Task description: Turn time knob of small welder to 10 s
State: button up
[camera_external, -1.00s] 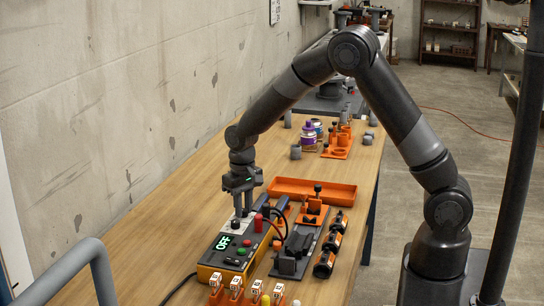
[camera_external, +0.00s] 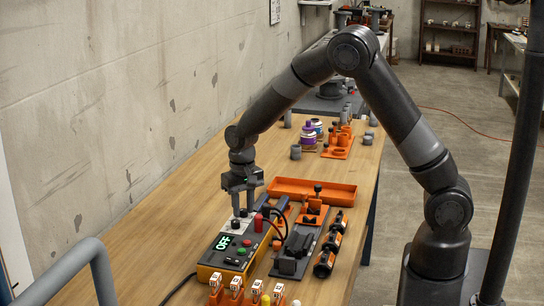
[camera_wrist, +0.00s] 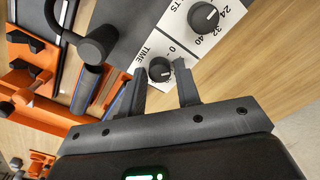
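The small welder (camera_external: 225,254) is a yellow and dark box on the bench, with a green display reading OFF and a pale panel of knobs at its far end. In the wrist view, the black time knob (camera_wrist: 160,69) sits beside the word TIME and a 0 mark; its exact setting is too small to read. A second black knob (camera_wrist: 203,18) has the marks 24, 32 and 40. My gripper (camera_wrist: 161,92) is open, fingers pointing at the panel, one each side of the time knob in the picture. I see no contact with it. In the external view, my gripper (camera_external: 243,208) is low over the panel.
A red plug (camera_external: 258,222) and black cables are close to the right of the panel. An orange tray (camera_external: 312,190) and a dark fixture (camera_external: 293,254) stand farther right. Orange holders (camera_external: 236,296) are at the front.

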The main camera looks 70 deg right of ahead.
aim_at(244, 210)
jog(key=shift+o, duration=1.3)
notch_tip(244, 210, up, 11)
jog(key=s+a+r+n+t, duration=0.3)
jog(key=s+a+r+n, duration=0.15)
jog(key=s+r, duration=0.85)
jog(key=s+a+n+t, duration=0.1)
jog(key=s+a, duration=0.1)
jog(key=s, duration=0.6)
jog(key=s+a+n+t, duration=0.1)
jog(key=s+a+n, duration=0.1)
jog(key=s, duration=0.7)
jog(key=shift+s+a+r+t, duration=0.25)
jog(key=shift+a+t, duration=0.05)
jog(key=shift+a, duration=0.05)
